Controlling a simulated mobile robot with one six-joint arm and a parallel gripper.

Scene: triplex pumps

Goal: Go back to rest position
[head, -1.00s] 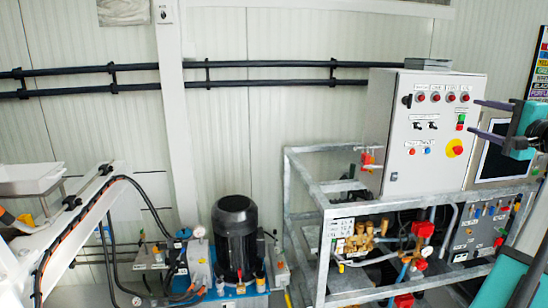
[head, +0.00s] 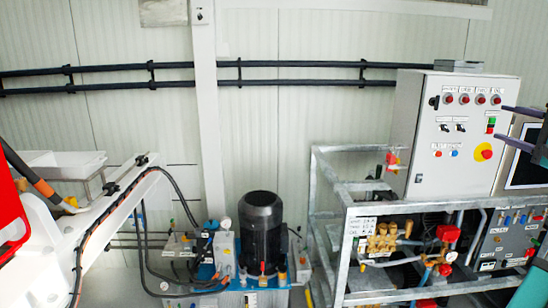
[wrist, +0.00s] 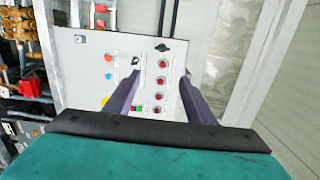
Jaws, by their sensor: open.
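My gripper (wrist: 160,82) shows in the wrist view with its two purple-grey fingers apart and nothing between them. In the head view its fingers (head: 522,127) reach in from the right edge, in front of the right side of the grey control cabinet (head: 460,165). The rest of my gripper lies mostly outside that view. In the wrist view the cabinet (wrist: 82,60) appears turned sideways behind the fingers, with its red lamps and knobs. I cannot tell the exact distance between fingers and cabinet.
A galvanized frame (head: 330,215) carries the cabinet, brass pump (head: 382,238) and red valves. A black motor (head: 262,232) stands left of it. A white sloping beam (head: 110,205) with cables and a pale tray (head: 60,160) are at left. Black pipes (head: 200,65) run along the wall.

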